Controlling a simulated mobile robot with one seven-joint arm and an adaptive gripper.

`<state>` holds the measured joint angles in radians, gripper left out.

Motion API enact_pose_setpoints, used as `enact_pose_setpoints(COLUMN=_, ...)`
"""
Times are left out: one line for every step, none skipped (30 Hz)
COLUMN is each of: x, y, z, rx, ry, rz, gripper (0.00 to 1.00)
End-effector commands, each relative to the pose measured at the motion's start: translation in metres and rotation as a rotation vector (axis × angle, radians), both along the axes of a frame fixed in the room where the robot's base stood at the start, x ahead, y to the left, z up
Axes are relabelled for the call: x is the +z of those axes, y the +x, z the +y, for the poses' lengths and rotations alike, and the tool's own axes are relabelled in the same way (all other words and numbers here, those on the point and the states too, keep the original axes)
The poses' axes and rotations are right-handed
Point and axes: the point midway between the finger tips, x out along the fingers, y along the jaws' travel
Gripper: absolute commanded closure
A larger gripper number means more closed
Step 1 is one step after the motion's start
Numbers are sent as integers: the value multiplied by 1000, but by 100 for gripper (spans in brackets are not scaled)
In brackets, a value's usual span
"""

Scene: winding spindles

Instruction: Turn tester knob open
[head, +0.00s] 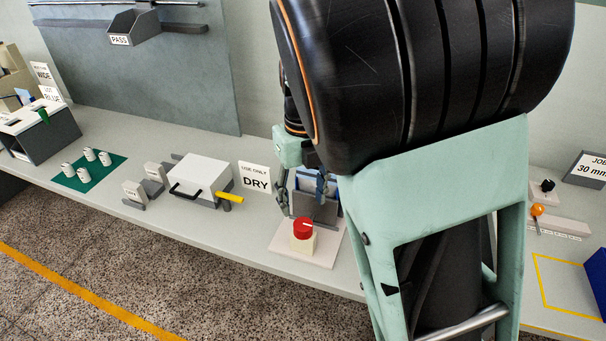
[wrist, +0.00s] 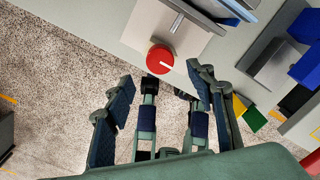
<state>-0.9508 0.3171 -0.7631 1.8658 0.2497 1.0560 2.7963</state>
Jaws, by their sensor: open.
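The tester knob (head: 303,227) is a red round cap with a pale line on it, on a cream block (head: 303,243) fixed to a pale base plate (head: 330,255). In the wrist view the red knob (wrist: 160,58) lies just beyond my fingertips. My gripper (wrist: 172,92) is open and empty, with its two fingers spread apart below the knob in that view. I cannot tell from the head view whether a finger touches the knob.
Behind the knob stands a grey and blue holder (head: 318,205), partly hidden. To the left are a "DRY" sign (head: 256,179), a white box with a black handle (head: 201,174) and a yellow-ended lever (head: 230,197). White spools (head: 88,154) stand on a green mat (head: 85,182).

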Motion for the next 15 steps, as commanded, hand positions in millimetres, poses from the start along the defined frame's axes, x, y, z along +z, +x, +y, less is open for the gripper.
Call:
enact_pose_setpoints(x=-13, y=-1, z=-1, rx=0, ry=-3, rz=5, gripper=50)
enact_pose_setpoints(x=-19, y=-1, z=-1, rx=0, ry=-2, rz=5, gripper=50)
enact_pose_setpoints(x=-27, y=-1, z=-1, rx=-1, ry=-3, rz=5, gripper=50)
enact_pose_setpoints(x=-33, y=-1, z=-1, rx=-1, ry=-3, rz=4, gripper=50)
enact_pose_setpoints(x=-39, y=-1, z=-1, rx=-1, ry=-2, rz=5, gripper=50)
enact_pose_setpoints(x=-46, y=-1, z=-1, rx=0, ry=-1, rz=5, gripper=50)
enact_pose_setpoints(x=-52, y=-1, z=-1, rx=0, ry=-2, rz=4, gripper=50)
enact_pose_setpoints(x=-57, y=-1, z=-1, rx=0, ry=-2, rz=4, gripper=50)
enact_pose_setpoints(x=-63, y=-1, z=-1, rx=0, ry=-2, rz=4, gripper=50)
enact_pose_setpoints(x=-67, y=-1, z=-1, rx=0, ry=0, rz=3, gripper=50)
enact_pose_setpoints(x=-71, y=-1, z=-1, rx=1, ry=0, rz=3, gripper=50)
enact_pose_setpoints(x=-75, y=-1, z=-1, rx=1, ry=-1, rz=4, gripper=50)
enact_pose_setpoints(x=-78, y=-1, z=-1, rx=1, ry=0, rz=3, gripper=50)
enact_pose_setpoints(x=-80, y=-1, z=-1, rx=1, ry=0, rz=2, gripper=50)
enact_pose_setpoints(x=-82, y=-1, z=-1, rx=1, ry=0, rz=1, gripper=50)
